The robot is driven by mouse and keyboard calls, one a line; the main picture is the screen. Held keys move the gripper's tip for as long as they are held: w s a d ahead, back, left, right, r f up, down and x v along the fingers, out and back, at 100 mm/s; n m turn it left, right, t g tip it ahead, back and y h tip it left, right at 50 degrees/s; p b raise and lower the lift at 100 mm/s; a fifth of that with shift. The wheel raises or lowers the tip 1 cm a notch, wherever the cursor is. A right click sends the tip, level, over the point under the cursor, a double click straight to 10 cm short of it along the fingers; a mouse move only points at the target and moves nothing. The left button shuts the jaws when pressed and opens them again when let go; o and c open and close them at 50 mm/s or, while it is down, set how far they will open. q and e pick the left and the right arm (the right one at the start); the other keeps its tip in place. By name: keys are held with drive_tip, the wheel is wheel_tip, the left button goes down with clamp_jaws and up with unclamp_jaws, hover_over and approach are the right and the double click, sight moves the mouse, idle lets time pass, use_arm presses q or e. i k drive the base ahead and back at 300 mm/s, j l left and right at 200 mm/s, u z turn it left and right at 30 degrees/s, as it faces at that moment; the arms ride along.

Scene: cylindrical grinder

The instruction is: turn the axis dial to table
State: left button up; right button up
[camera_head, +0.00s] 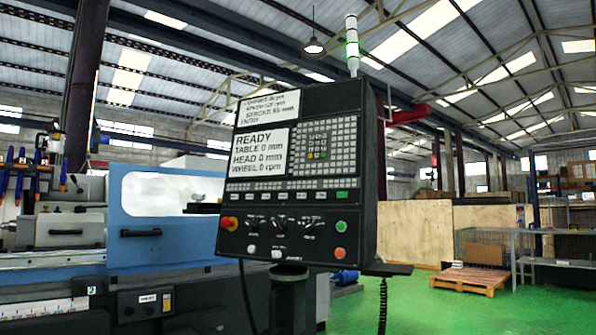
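The black control panel (350,255) of the grinder stands on a post in the middle of the view. Its lower face carries a row of small black dials, among them a left dial (254,223) and a right dial (310,224). Their labels are too small to read, so I cannot tell which is the axis dial or where it points. The screen (261,153) reads READY, TABLE 0 mm, HEAD 0 mm, WHEEL 0 rpm. Neither of my grippers is in view.
A red emergency button (229,223) sits left of the dials. A green button (341,227) and an orange button (340,253) sit to the right. The blue and white grinder (160,205) stands behind at left. Open green floor and a wooden pallet (470,279) lie at right.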

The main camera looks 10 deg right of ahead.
sight(281, 227)
drive_tip(key=i+j+z, duration=0.1)
drive_tip(key=i+j, duration=0.15)
drive_tip(key=i+j+z, duration=0.1)
drive_tip(key=j, duration=0.3)
drive_tip(key=i+j+z, duration=0.1)
drive_tip(key=i+j, duration=0.2)
drive_tip(key=i+j+z, duration=0.1)
drive_tip(key=j, duration=0.3)
drive_tip(key=i+j+z, duration=0.1)
drive_tip(key=i+j, duration=0.2)
drive_tip(key=i+j+z, duration=0.1)
drive_tip(key=j, duration=0.35)
drive_tip(key=i+j+z, duration=0.1)
drive_tip(key=j, duration=0.3)
drive_tip(key=i, duration=0.1)
